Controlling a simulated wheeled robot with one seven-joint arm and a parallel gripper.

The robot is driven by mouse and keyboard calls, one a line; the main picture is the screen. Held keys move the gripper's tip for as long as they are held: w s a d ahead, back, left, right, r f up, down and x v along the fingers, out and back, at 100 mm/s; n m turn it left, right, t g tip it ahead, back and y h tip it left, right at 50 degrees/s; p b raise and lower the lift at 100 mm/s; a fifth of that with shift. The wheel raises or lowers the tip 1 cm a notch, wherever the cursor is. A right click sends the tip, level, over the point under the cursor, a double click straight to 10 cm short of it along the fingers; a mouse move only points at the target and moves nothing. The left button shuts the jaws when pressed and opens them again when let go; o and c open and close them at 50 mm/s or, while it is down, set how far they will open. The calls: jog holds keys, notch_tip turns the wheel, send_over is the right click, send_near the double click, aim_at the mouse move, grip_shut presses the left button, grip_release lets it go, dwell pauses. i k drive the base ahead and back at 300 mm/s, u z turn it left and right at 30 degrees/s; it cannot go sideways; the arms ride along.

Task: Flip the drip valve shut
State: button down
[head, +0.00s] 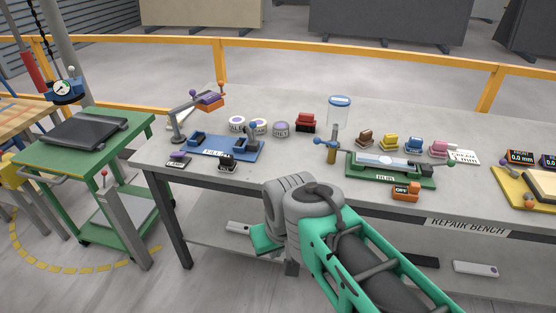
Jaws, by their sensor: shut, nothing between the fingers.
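The drip valve (332,145) is a small brass-coloured fitting below a clear jar with a blue lid (339,112). A short lever with a blue end (318,141) sticks out to its left, roughly level. Nothing touches the lever in this view. The valve stands at the left end of a green fixture marked RUB (392,178). My arm comes in from the lower right, with its grey joints in front of the bench edge, nearer than the valve. The fingers of my gripper do not show. The valve's finer details are too small to read.
The repair bench (300,162) also holds a blue fixture (222,146) with a lamp-like arm, several coloured blocks, an orange OFF switch (406,192) and a yellow fixture (525,185). A green cart (75,150) stands left. Bare bench lies left of the valve.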

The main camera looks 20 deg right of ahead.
aim_at(317, 140)
jog(key=u, duration=0.3)
jog(key=k, duration=0.7)
jog(key=u, duration=0.9)
jog(key=i, duration=1.7)
jog(key=z, duration=0.75)
jog(key=i, duration=0.65)
jog(key=z, duration=0.7)
